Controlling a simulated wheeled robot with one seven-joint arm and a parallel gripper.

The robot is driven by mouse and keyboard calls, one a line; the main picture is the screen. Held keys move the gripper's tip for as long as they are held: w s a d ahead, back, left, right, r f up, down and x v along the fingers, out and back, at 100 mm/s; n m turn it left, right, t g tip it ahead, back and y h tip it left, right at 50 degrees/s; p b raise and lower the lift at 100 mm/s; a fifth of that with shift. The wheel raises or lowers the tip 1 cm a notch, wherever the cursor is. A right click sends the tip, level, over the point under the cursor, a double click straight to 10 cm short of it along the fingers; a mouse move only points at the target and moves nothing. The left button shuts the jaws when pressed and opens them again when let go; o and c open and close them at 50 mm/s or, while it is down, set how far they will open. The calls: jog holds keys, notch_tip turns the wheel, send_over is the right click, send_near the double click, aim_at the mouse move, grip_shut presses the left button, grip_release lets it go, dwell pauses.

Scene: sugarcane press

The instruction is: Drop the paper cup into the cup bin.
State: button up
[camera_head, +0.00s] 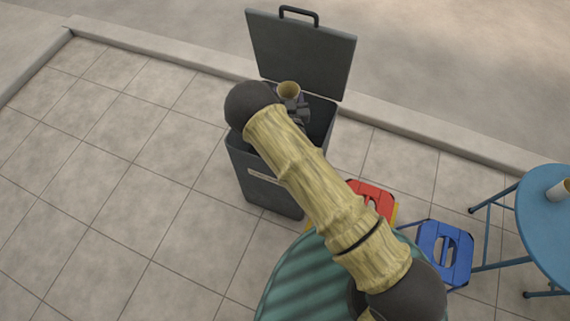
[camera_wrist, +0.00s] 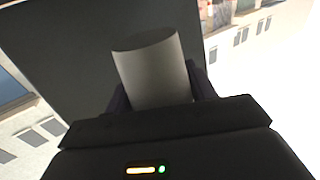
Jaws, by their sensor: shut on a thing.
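The paper cup (camera_head: 289,89) is held over the mouth of the cup bin, in front of its raised lid. In the wrist view the cup (camera_wrist: 153,75) is pale and stands between the two dark fingers. My gripper (camera_head: 291,103) is shut on the cup; it also shows in the wrist view (camera_wrist: 160,92). The cup bin (camera_head: 264,188) is a dark grey box with a label on its front. Its lid (camera_head: 302,52) with a black handle stands open. My arm covers part of the bin's opening, so its inside is mostly hidden.
A red stool (camera_head: 371,195) and a blue stool (camera_head: 446,250) stand right of the bin. A blue round table (camera_head: 545,222) with another cup (camera_head: 559,189) is at the far right. A kerb (camera_head: 180,52) runs behind the bin. Tiled floor on the left is clear.

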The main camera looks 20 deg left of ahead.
aim_at(289, 83)
jog(key=shift+f+b, duration=1.6)
jog(key=shift+f, duration=0.95)
jog(key=o, duration=1)
jog(key=shift+r, duration=0.1)
notch_tip(289, 83, up, 10)
jog(key=shift+f+p, duration=0.1)
jog(key=shift+p, duration=0.75)
jog(key=shift+d, duration=0.1)
